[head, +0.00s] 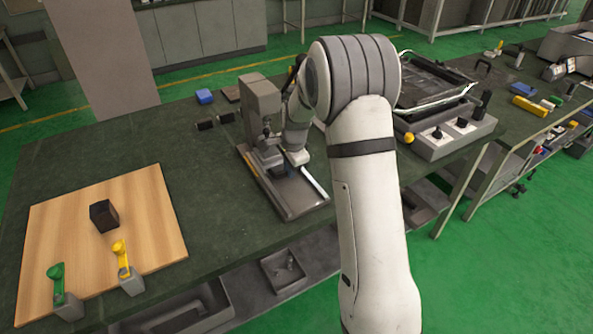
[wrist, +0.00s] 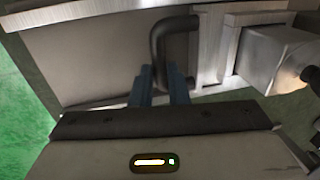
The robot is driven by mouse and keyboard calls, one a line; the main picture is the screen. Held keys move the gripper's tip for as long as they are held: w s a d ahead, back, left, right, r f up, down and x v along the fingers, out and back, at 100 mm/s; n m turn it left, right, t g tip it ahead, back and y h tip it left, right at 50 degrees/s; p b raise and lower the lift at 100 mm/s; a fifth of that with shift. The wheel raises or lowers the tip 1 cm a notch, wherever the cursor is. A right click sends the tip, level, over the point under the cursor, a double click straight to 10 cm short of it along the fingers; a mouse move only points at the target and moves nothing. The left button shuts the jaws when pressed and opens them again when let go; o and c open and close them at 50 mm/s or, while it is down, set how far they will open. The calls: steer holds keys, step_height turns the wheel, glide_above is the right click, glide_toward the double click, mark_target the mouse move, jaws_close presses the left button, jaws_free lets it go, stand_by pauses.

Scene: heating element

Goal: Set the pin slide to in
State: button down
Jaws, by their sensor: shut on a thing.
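The pin slide's black U-shaped handle (wrist: 160,42) stands on a metal slide in the wrist view. My gripper (wrist: 161,82) has blue fingers on either side of one leg of this handle and is shut on it. In the head view my gripper (head: 289,172) is low over the tray-like base of the grey press-like fixture (head: 262,100). The handle is hidden there by my arm and is too small to make out. I cannot tell from these views whether the slide is in or out.
A square metal block (wrist: 280,60) sits right of the handle in the wrist view. A wooden board (head: 160,215) with a dark block (head: 104,215), a green lever (head: 57,280) and a yellow lever (head: 122,255) lies at left. A control box (head: 440,140) stands right of my arm.

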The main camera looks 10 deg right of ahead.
steer(key=shift+w+r, duration=0.1)
steer(key=shift+w, duration=0.1)
steer(key=c, duration=1.5)
jaws_free()
steer(key=shift+o, duration=0.5)
step_height(320, 180, up, 8)
steer(key=s, duration=0.1)
steer(key=shift+s+d+f, duration=0.2)
steer(key=shift+s+f, duration=0.05)
